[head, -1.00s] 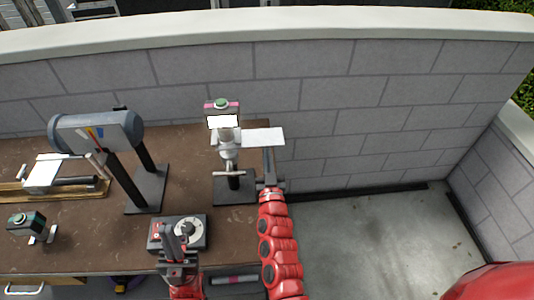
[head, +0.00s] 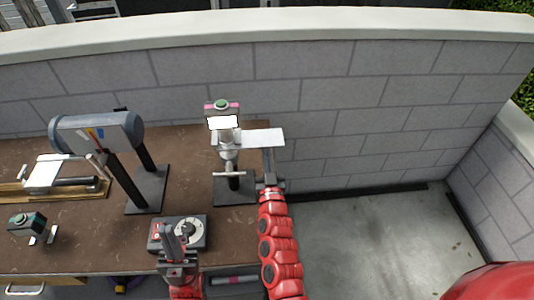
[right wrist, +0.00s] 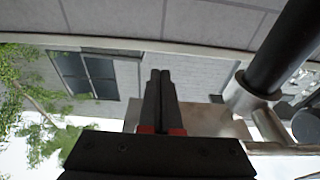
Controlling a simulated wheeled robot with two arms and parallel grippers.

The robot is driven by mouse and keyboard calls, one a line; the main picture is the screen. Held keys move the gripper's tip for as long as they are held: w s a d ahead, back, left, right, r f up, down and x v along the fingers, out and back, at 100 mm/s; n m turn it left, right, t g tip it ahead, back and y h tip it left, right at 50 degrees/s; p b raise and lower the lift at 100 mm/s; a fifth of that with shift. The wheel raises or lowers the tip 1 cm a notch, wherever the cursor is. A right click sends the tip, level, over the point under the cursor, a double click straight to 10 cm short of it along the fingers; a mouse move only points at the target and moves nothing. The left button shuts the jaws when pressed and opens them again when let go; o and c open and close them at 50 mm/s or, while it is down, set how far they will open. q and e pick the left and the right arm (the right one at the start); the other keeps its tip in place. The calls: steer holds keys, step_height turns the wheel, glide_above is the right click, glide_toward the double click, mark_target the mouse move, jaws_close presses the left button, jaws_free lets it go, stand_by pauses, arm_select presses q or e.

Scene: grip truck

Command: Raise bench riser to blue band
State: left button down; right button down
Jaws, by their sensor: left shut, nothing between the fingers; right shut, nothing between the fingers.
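A stand with a pale flat plate (head: 262,138), a grey collar, a cross handle (head: 229,174) and a dark base (head: 235,192) is at the bench's right end; it looks like the riser. A small box with a white screen and green button (head: 222,105) shows at its top. A grey cylinder (head: 75,134) on dark posts bears coloured stripes, one blue (head: 100,132). My right gripper (head: 267,152) is shut, its tips at the plate's front edge; contact is unclear. The right wrist view shows its closed fingers (right wrist: 159,75) beside the plate (right wrist: 205,118). My left gripper (head: 167,228) is shut by the dial box.
The dial box (head: 192,231) sits at the bench's front. A small green-button device (head: 28,222) and a wooden-based slide (head: 85,190) are at left. A block wall (head: 330,95) stands behind. Open floor (head: 370,230) lies right of the bench.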

mark_target(267, 142)
steer(key=shift+r+p, duration=1.5)
steer(key=shift+r, duration=0.95)
